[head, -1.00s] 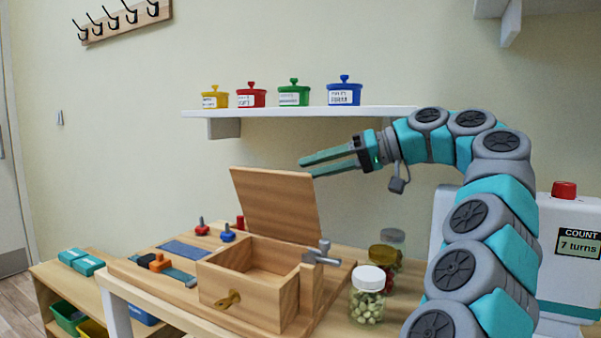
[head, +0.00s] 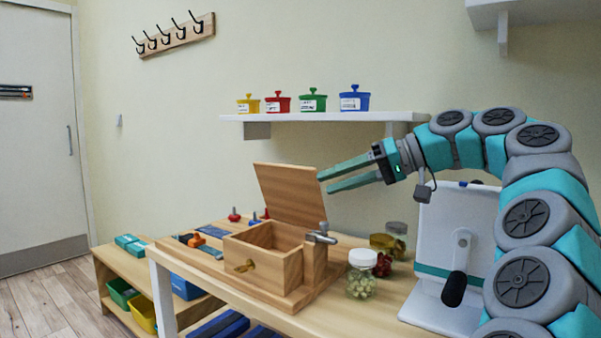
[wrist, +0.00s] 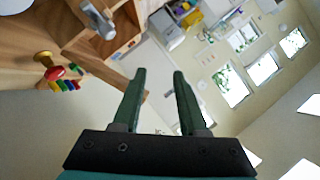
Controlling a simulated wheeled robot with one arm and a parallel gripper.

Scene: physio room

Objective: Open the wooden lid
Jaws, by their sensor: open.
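The wooden lid (head: 288,193) stands raised at the back of the wooden box (head: 262,258), leaning back a little. The box is open at the top, and its inside shows empty.
A metal handle (head: 320,236) stands at the box's right. Jars, including one with a white lid (head: 361,273), and a white machine (head: 455,255) are farther right. A shelf (head: 320,117) with several coloured pots hangs above. Floor at the left (head: 50,300) is clear.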

